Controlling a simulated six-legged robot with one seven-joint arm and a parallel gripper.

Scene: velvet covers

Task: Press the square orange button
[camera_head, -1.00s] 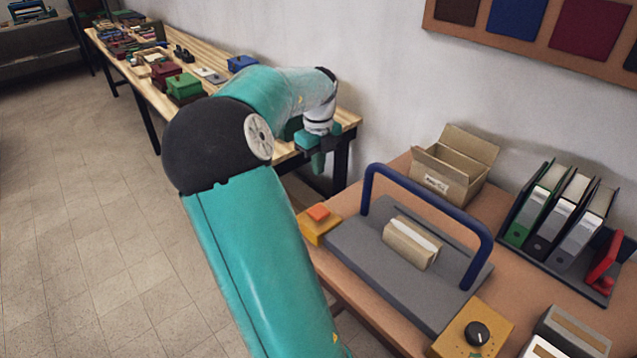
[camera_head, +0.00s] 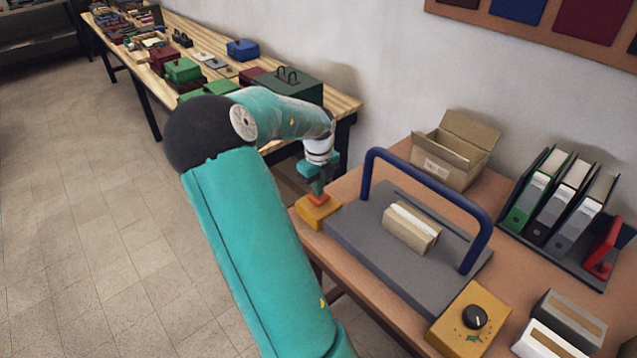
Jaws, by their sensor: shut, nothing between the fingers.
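The square orange button (camera_head: 318,199) sits on top of a yellow box (camera_head: 318,213) at the left end of the brown table (camera_head: 395,174). My gripper (camera_head: 318,191) points down right over the button and hides part of its top. Its fingers are shut with nothing between them. The fingertips look at or just above the button's top; I cannot tell whether they touch it.
Right of the button stands a grey press base with a blue handle (camera_head: 430,176) and a bundle (camera_head: 411,228) on it. A yellow dial box (camera_head: 470,322), an open carton (camera_head: 455,150) and binders (camera_head: 560,198) are further right. A wooden table (camera_head: 345,102) is behind.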

